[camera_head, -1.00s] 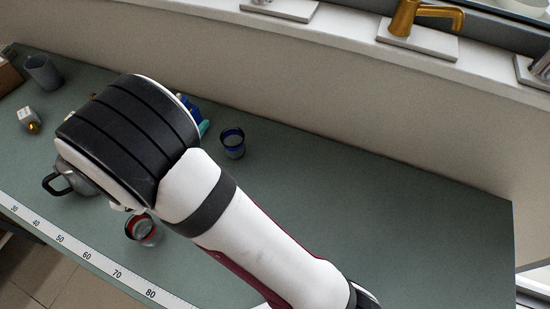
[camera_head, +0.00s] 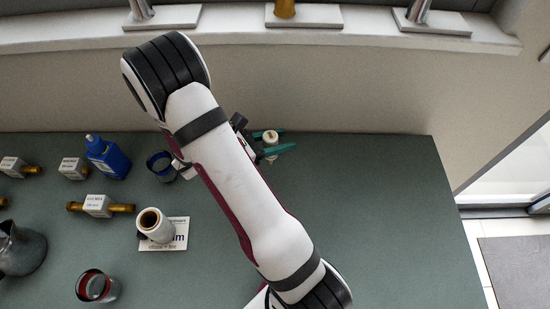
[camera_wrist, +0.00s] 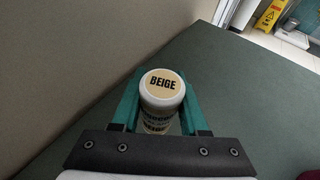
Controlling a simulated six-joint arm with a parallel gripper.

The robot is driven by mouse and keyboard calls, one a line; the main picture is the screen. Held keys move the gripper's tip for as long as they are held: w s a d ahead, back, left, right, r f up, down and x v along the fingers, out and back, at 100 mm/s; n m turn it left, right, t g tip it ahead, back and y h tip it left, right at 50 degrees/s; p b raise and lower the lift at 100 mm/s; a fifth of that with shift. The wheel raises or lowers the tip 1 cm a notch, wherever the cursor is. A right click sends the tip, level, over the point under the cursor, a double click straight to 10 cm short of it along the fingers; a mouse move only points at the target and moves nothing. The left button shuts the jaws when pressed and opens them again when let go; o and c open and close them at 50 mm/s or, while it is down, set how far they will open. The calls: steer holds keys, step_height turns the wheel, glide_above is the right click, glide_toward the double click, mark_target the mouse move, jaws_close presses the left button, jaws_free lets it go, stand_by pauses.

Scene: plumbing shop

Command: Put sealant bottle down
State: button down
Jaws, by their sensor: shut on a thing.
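My gripper (camera_wrist: 160,110) has teal fingers and is shut around a white sealant bottle (camera_wrist: 158,124) with a pale cap marked BEIGE. The bottle looks upright between the fingers, and its lower part is hidden by the gripper in the wrist view. In the head view the bottle's top (camera_head: 270,136) shows between the teal fingers (camera_head: 273,145), near the back of the green bench, right of the arm. I cannot tell whether its base touches the bench.
The green bench (camera_head: 370,200) is clear to the right and in front of the gripper. The wall (camera_head: 350,90) rises close behind.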

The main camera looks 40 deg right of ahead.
step_height(320, 180, down, 4)
steer(key=shift+f, duration=0.1)
steer(key=shift+c, duration=2.1)
jaws_free()
